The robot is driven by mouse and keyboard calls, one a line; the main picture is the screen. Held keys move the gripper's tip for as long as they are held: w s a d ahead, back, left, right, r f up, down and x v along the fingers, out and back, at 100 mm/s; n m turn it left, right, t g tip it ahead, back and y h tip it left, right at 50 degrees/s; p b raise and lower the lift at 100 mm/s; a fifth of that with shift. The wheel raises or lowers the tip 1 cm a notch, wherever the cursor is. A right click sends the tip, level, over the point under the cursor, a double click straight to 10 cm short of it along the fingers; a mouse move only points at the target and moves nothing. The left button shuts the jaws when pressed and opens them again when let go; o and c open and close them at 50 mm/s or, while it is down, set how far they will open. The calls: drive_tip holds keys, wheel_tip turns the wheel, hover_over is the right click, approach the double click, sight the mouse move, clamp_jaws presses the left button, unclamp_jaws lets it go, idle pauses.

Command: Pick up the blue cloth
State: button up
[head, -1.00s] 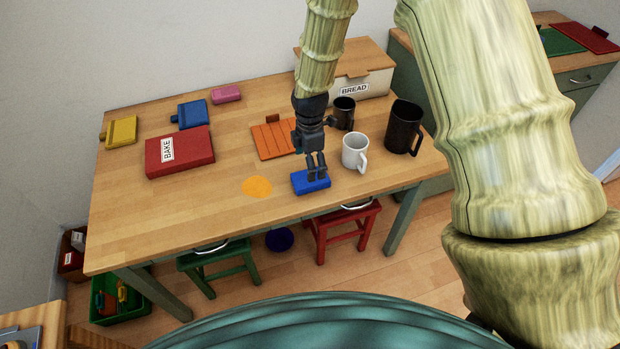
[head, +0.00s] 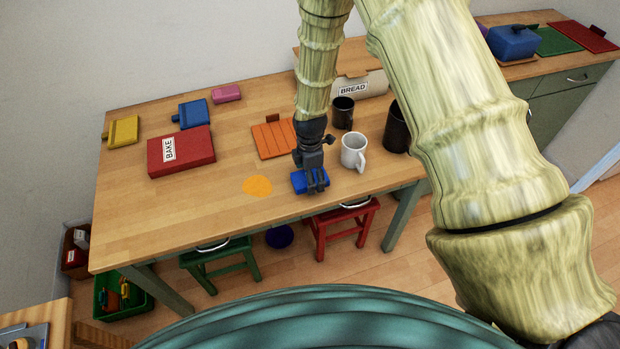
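The blue cloth (head: 299,181), a small folded block, lies near the front edge of the wooden table (head: 215,223). My gripper (head: 316,188) points down at the cloth, with its dark fingers over the cloth's middle and right part. The fingers hide some of the cloth. I cannot tell whether they are closed on it or only around it. The cloth appears to rest on the tabletop.
An orange spill (head: 257,186) lies left of the cloth. An orange board (head: 273,139) and red BAKE book (head: 181,151) lie farther back.

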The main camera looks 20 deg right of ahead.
drive_tip(key=c, duration=1.1)
drive_tip(key=shift+r, duration=0.1)
drive_tip(key=shift+r+b, duration=0.55)
drive_tip(key=shift+r, duration=0.3)
drive_tip(key=shift+s+r+b, duration=0.3)
drive_tip(key=shift+r+b, duration=0.1)
drive_tip(key=shift+r, duration=0.35)
drive_tip(key=s+d+b, duration=0.1)
drive_tip(key=s, duration=0.4)
drive_tip(key=s+d+r+b, duration=0.1)
drive_tip(key=s, duration=0.4)
drive_tip(key=s+d+b, duration=0.1)
drive_tip(key=s+d, duration=0.1)
drive_tip(key=s, duration=0.3)
drive_tip(key=shift+r+b, duration=0.3)
